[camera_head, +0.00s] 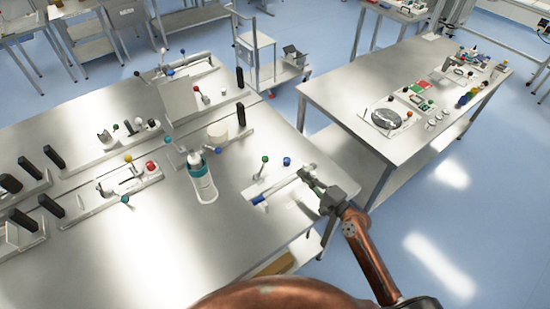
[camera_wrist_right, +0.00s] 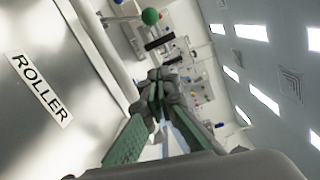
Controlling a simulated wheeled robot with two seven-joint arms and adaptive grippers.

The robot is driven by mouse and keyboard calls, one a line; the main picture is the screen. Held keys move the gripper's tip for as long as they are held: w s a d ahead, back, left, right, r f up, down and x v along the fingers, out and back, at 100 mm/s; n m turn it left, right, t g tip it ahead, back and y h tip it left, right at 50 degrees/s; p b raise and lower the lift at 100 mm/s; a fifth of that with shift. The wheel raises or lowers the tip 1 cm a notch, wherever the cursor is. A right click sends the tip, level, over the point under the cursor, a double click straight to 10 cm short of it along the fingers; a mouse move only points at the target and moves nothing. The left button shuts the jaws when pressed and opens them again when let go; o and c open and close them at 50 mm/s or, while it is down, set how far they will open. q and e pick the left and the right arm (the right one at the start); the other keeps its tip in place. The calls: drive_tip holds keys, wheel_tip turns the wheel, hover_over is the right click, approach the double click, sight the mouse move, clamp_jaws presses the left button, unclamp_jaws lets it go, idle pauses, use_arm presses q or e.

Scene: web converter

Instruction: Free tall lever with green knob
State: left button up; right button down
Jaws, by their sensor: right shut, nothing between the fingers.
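The lever with the green knob (camera_head: 265,159) stands up from a small fixture (camera_head: 268,193) near the right edge of the left steel table. A short post with a blue knob (camera_head: 287,161) is just right of it. My right gripper (camera_head: 308,173) is at the fixture's right end, to the right of the green knob and apart from it. In the right wrist view, the gripper's fingers (camera_wrist_right: 156,88) are closed together with nothing between them. The green knob (camera_wrist_right: 150,16) shows beyond them near the top edge. My left gripper is not in view.
A white and teal bottle (camera_head: 201,178) stands left of the fixture on the left table (camera_head: 150,240). Several fixtures with coloured knobs lie farther left. A second table (camera_head: 345,95) holding small parts stands at right. A label reading "ROLLER" (camera_wrist_right: 39,89) lies on a metal surface.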

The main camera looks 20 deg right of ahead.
sight(262, 168)
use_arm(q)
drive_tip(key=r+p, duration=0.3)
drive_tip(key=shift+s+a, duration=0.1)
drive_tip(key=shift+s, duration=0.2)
use_arm(e)
drive_tip(key=w+a, duration=0.8)
drive_tip(key=shift+w+r, duration=0.2)
drive_tip(key=shift+r, duration=0.15)
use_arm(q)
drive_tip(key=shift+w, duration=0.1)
use_arm(e)
drive_tip(key=shift+r, duration=0.1)
